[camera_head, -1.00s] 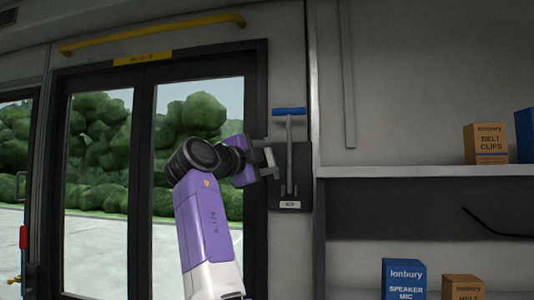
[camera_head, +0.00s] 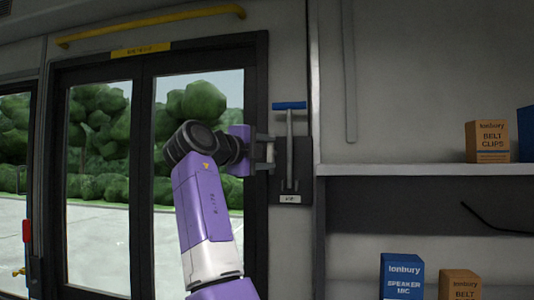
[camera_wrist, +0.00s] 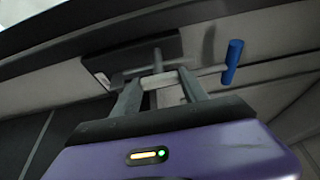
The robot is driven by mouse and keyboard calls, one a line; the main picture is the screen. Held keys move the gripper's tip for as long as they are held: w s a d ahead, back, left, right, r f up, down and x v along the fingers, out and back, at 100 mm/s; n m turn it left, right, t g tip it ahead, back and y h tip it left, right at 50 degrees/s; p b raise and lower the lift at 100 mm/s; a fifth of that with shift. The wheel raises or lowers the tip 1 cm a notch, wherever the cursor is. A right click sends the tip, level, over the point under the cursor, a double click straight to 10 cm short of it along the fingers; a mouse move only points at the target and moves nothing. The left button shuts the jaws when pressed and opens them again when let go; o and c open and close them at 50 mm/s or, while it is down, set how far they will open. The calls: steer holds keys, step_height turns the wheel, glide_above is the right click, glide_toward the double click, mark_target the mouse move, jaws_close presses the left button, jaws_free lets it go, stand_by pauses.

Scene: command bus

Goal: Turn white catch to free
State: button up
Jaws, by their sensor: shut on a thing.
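The white catch (camera_wrist: 158,81) is a short pale bar between my two grey fingers in the wrist view. My gripper (camera_wrist: 160,84) is shut on it. In the head view my gripper (camera_head: 271,153) reaches the left edge of the dark plate (camera_head: 304,160), one finger above the other, and mostly hides the catch. A grey lever (camera_head: 290,145) with a blue crossbar handle (camera_head: 289,105) stands upright on the plate, just right of my fingers. The blue handle (camera_wrist: 232,61) also shows in the wrist view, right of my fingers and apart from them.
A small label (camera_head: 290,198) sits low on the plate. Glazed doors (camera_head: 110,150) with dark frames are behind my arm, under a yellow rail (camera_head: 150,27). To the right, a shelf (camera_head: 400,170) carries boxes, including a belt clips box (camera_head: 487,141).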

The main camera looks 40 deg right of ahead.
steer(key=o, duration=1.4)
steer(key=b+v, duration=0.2)
steer(key=v, duration=0.5)
steer(key=shift+s+a, duration=0.15)
steer(key=shift+a, duration=0.15)
